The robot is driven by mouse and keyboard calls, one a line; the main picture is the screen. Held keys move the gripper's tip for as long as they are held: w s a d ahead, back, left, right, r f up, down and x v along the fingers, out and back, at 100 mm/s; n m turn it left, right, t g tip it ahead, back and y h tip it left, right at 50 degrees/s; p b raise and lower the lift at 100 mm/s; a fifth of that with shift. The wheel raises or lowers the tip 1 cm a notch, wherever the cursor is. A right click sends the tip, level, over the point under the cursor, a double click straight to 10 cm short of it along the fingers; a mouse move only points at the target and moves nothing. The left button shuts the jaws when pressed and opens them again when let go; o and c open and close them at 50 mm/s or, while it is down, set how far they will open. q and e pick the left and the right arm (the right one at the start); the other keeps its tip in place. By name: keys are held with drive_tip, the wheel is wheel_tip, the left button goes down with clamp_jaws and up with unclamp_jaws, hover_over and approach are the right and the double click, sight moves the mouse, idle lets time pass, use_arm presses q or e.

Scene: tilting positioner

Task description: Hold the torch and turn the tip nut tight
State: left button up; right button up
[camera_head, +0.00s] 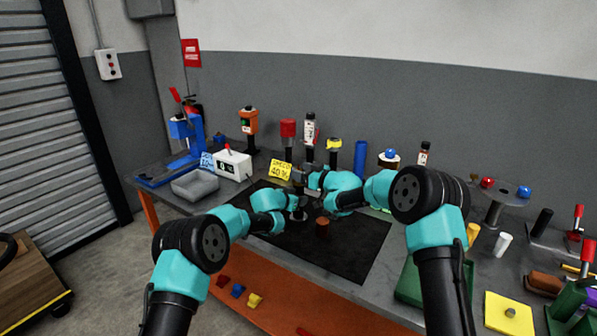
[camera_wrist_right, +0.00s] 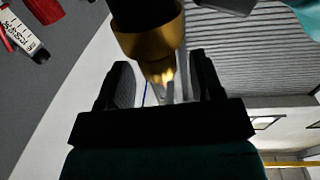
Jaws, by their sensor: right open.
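The brass tip nut (camera_wrist_right: 150,44) shows close up in the right wrist view, on the end of the dark torch (camera_wrist_right: 143,14). My right gripper (camera_wrist_right: 164,76) is open. Its two black fingers stand apart on either side of the nut's narrow lower end, with no clear contact. In the head view my right gripper (camera_head: 305,176) is over the back of the black mat. My left gripper (camera_head: 297,208) is just below it, over the mat; its fingers are too small and covered to read. The torch is mostly hidden by the arms in the head view.
The black mat (camera_head: 355,245) lies on the grey bench, with a small brown cylinder (camera_head: 322,226) on it. A white box (camera_head: 233,164), a grey tray (camera_head: 196,185) and a yellow sign (camera_head: 281,169) stand behind left. Several tools and a blue cylinder (camera_head: 360,158) line the back.

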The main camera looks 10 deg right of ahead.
drive_tip(key=shift+w+a, duration=0.5)
drive_tip(key=shift+c, duration=0.4)
drive_tip(key=c, duration=0.8)
drive_tip(key=shift+c, duration=0.2)
drive_tip(key=shift+r+m+t+h, duration=0.15)
drive_tip(key=shift+m+t+h, duration=0.35)
drive_tip(key=shift+h, duration=0.1)
drive_tip(key=shift+m+t+h, duration=0.5)
drive_tip(key=shift+m+h, duration=0.1)
drive_tip(key=shift+h, duration=0.1)
drive_tip(key=shift+m+t+h, duration=0.9)
drive_tip(key=shift+m+h, duration=0.4)
drive_tip(key=shift+h, duration=0.6)
